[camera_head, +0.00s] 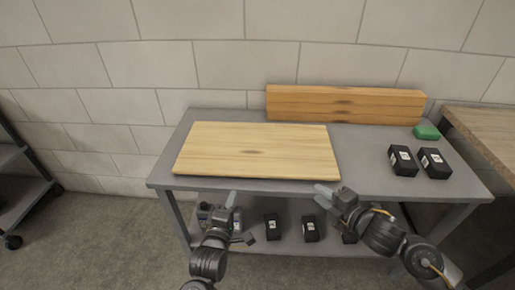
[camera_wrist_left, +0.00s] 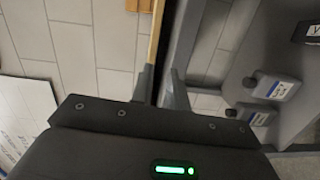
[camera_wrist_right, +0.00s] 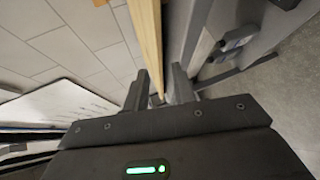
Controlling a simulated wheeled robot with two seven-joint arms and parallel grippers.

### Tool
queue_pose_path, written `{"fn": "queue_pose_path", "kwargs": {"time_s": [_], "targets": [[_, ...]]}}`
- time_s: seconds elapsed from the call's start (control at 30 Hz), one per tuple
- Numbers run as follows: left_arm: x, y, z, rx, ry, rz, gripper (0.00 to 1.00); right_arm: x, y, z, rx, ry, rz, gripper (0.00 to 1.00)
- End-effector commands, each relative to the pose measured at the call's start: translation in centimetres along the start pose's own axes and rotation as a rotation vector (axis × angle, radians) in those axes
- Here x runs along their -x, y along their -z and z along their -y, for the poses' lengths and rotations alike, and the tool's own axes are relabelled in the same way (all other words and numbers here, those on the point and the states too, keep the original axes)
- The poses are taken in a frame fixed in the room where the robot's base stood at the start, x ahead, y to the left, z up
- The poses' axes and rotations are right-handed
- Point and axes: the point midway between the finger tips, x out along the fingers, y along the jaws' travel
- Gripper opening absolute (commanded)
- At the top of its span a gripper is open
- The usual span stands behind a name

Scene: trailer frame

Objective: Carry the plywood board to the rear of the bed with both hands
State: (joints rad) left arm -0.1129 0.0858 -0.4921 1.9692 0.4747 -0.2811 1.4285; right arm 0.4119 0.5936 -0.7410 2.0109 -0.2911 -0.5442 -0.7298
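The plywood board (camera_head: 262,150), pale and flat, lies on the left part of the grey table (camera_head: 372,180). My left gripper (camera_head: 233,203) is below and in front of the board's near edge, apart from it. In the left wrist view its fingers are open and empty, with the board's edge (camera_wrist_left: 156,35) showing as a thin strip beyond them. My right gripper (camera_head: 322,194) is near the board's near right corner. In the right wrist view its fingers are open, with the board's edge (camera_wrist_right: 147,40) ahead of the gap. I cannot tell any contact there.
Two black boxes (camera_head: 403,161) and a green block (camera_head: 426,132) sit at the right. Several dark items, including a black box (camera_head: 310,229), rest on the lower shelf. A wooden bench (camera_head: 485,135) adjoins at right.

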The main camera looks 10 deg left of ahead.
Motion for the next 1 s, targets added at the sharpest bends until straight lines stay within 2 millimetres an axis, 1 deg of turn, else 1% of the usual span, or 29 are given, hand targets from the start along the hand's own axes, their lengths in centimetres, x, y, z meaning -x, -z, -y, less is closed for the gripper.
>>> {"fn": "queue_pose_path", "kwargs": {"time_s": [0.13,0.4,0.53,0.67,0.9,1.0], "targets": [[-0.4,-0.1,-0.6,0.047,-0.040,-0.010,0.16,-0.2,-0.3,-0.4,0.057,-0.005,-0.022,0.26],[-0.5,-0.1,-0.7,0.047,-0.041,-0.010,0.16,-0.2,-0.2,-0.4,0.057,-0.005,-0.023,0.26],[-1.1,-0.1,-0.8,0.046,-0.042,-0.009,0.16,-0.8,-0.2,-0.4,0.055,-0.005,-0.022,0.26],[-2.8,-0.1,-0.9,0.045,-0.043,-0.009,0.16,-2.5,-0.1,-0.5,0.055,-0.007,-0.024,0.26],[-7.0,-0.1,-1.0,0.044,-0.041,-0.009,0.16,-6.8,-0.1,-0.5,0.054,-0.006,-0.023,0.26],[-8.5,0.0,-1.1,0.043,-0.041,-0.009,0.16,-8.3,0.0,-0.5,0.055,-0.006,-0.024,0.26]]}}
